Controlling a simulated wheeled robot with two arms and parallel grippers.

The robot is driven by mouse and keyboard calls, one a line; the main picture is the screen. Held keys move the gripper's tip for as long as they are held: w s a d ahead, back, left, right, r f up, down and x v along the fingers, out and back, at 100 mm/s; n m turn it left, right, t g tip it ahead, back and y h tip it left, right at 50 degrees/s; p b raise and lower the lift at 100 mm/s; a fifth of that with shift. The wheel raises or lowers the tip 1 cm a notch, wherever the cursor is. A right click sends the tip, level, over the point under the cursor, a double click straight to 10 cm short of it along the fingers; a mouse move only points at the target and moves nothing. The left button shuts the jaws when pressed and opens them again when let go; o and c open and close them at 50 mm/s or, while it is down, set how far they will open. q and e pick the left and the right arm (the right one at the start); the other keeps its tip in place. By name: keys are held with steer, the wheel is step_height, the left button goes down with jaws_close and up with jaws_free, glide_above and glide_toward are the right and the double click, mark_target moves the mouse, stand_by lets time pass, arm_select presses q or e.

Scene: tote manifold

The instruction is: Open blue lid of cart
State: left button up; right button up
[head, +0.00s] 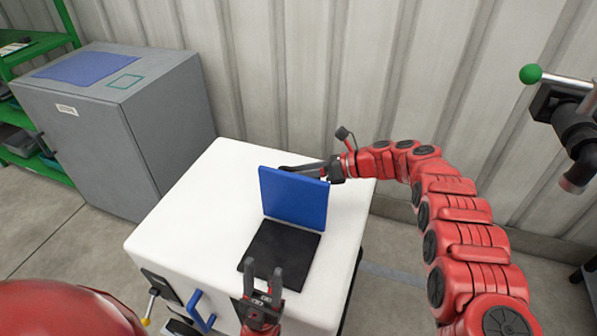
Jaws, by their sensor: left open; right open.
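The blue lid (293,199) of the white cart (192,222) stands upright at the back edge of a dark square opening (281,250) in the cart's top. My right gripper (300,168) is at the lid's upper edge, with its fingers partly hidden behind the lid. It is open, and I cannot tell whether it touches the lid. My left gripper (263,279) is open and empty, with its fingers pointing up over the front edge of the dark opening. The inside of the opening is too dark to make out.
A grey cabinet (165,120) stands at the left of the cart, beside a green shelf (40,45). A corrugated wall (330,70) runs close behind. The cart's front has a blue handle (200,312). A dark fixture with a green knob (530,74) is at the upper right.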

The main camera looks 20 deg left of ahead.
steer(key=v, duration=1.2)
